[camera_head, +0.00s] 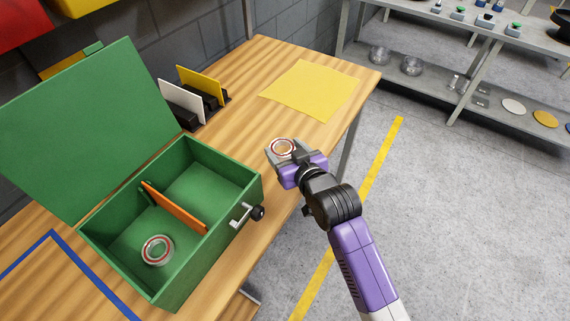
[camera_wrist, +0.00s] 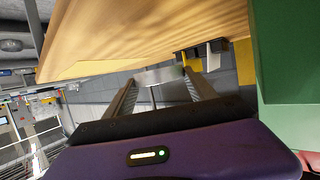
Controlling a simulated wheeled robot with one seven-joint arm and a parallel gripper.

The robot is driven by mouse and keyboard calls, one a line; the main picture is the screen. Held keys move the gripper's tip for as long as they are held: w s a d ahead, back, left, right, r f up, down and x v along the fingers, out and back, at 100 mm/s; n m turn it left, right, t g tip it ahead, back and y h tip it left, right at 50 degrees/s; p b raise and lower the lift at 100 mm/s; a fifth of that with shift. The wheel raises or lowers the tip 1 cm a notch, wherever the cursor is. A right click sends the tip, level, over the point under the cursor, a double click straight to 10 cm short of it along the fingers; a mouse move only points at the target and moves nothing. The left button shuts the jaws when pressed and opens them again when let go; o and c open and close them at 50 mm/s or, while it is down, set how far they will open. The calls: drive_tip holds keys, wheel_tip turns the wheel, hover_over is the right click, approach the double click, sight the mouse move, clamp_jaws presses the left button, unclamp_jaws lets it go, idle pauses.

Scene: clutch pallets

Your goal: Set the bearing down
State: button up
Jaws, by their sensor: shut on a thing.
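My gripper (camera_head: 283,152) is shut on a bearing (camera_head: 283,147), a pale ring with a red band, held near the front edge of the wooden table. In the wrist view the bearing (camera_wrist: 158,77) shows edge-on as a grey band between my two fingers (camera_wrist: 160,88). A second, similar bearing (camera_head: 157,250) lies in the near compartment of the open green box (camera_head: 225,222). An orange divider (camera_head: 174,207) splits the box; its far compartment looks empty. A yellow mat (camera_head: 312,90) lies flat and bare on the table, beyond my gripper.
The green lid (camera_head: 75,125) stands open behind the box, and a latch (camera_head: 246,213) sticks out from its front. A black holder with white and yellow cards (camera_head: 200,86) stands behind. Blue tape (camera_head: 85,265) marks the table's left. Shelves (camera_head: 450,75) stand across the floor.

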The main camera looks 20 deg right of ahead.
drive_tip(key=shift+f, duration=3.3)
drive_tip(key=shift+f, duration=0.2)
drive_tip(key=o, duration=1.7)
